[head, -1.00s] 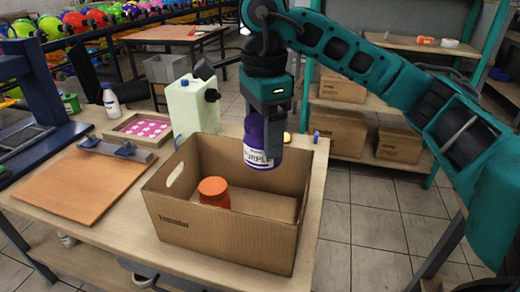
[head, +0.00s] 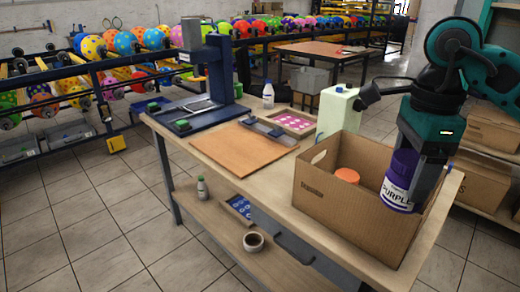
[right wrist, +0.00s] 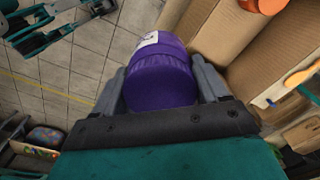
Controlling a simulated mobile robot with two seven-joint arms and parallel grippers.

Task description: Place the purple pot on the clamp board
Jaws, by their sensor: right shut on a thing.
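The purple pot (head: 398,185), with a purple lid and a white "PURPLE" label, is upright in my right gripper (head: 424,178). In the head view it appears at the right part of the cardboard box; how high it is over the box floor is unclear. The right wrist view shows the pot (right wrist: 160,75) between the two fingers. The clamp board (head: 238,150) is a flat orange-brown board with a grey metal clamp bar (head: 270,131) along its far right edge. It lies bare on the table, left of the box. My left gripper does not show.
The cardboard box (head: 340,208) holds an orange-lidded pot (head: 347,175). Behind it stands a pale green canister (head: 338,112). A tray with a pink pattern (head: 293,121), a white bottle (head: 268,95) and a blue press (head: 215,80) stand beyond the board.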

